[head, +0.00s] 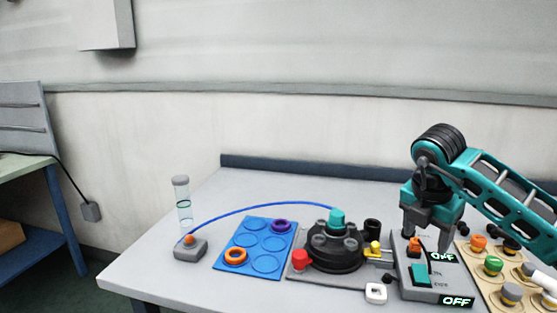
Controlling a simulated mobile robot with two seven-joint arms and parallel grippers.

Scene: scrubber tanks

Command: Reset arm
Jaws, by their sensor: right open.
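My right arm comes in from the right in the head view, teal and black. Its gripper (431,238) points down over a grey switch box (408,264). The gripper is open, its fingers near an orange switch (416,244) on the box; I cannot tell whether they touch it. The box carries a teal switch (421,274) and two displays (457,300) that read OFF. My left gripper is not in view.
A black round device (336,256) with a red knob (301,259) stands left of the box. A blue tray (256,249) holds an orange ring (235,256) and a purple ring (281,226). A clear tube (183,205) stands at left. A board with coloured knobs (493,266) is at right.

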